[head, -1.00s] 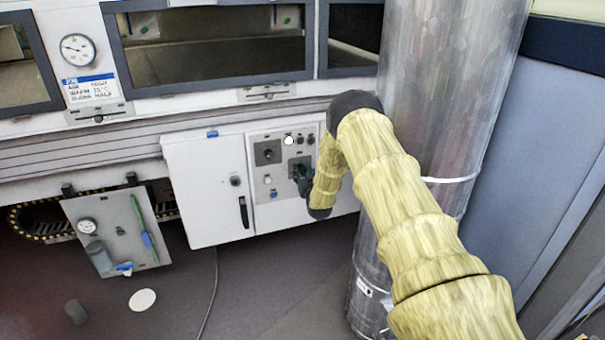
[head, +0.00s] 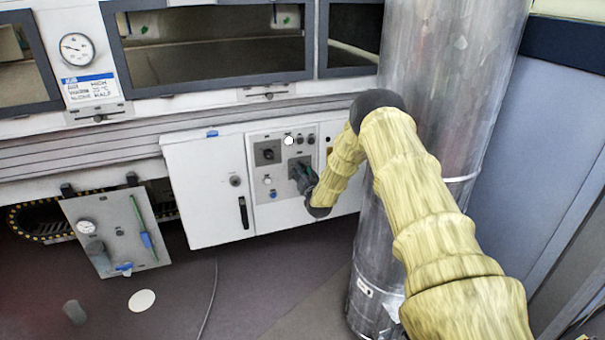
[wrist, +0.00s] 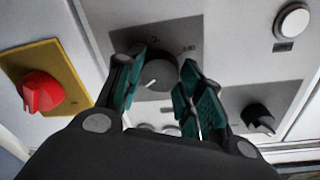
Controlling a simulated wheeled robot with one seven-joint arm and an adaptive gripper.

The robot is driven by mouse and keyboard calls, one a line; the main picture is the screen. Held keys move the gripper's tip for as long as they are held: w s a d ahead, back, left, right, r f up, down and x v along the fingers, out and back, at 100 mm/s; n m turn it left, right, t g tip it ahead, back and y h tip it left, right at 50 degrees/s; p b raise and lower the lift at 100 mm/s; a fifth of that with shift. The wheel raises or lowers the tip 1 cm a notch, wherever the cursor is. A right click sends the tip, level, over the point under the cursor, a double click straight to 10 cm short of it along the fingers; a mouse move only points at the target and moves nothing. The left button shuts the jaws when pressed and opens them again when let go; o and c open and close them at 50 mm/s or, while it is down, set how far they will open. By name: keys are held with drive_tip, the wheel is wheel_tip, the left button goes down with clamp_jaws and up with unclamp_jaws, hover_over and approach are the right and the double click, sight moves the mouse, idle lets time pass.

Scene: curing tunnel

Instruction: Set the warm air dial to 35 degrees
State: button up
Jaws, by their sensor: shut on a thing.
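The warm air dial (wrist: 158,75) is a round dark knob on a grey plate in the wrist view, with a white pointer mark toward the lower left and small printed scale marks, mostly too small or hidden to read. My gripper (wrist: 161,88) has its teal-padded fingers on either side of the knob, shut on it. In the head view my gripper (head: 304,178) is at the right part of the white control panel (head: 258,205) and covers the dial.
A red switch (wrist: 42,92) on a yellow plate sits left of the dial in the wrist view. A black knob (wrist: 258,118) and a white button (wrist: 292,20) are to the right. A large metal duct (head: 440,90) stands close to my arm.

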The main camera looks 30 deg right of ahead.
drive_tip(key=shift+s+f, duration=0.1)
drive_tip(key=shift+f, duration=0.05)
drive_tip(key=o, duration=1)
drive_tip(key=v, duration=1.1)
drive_tip(key=shift+s, duration=0.4)
drive_tip(key=shift+a, duration=0.1)
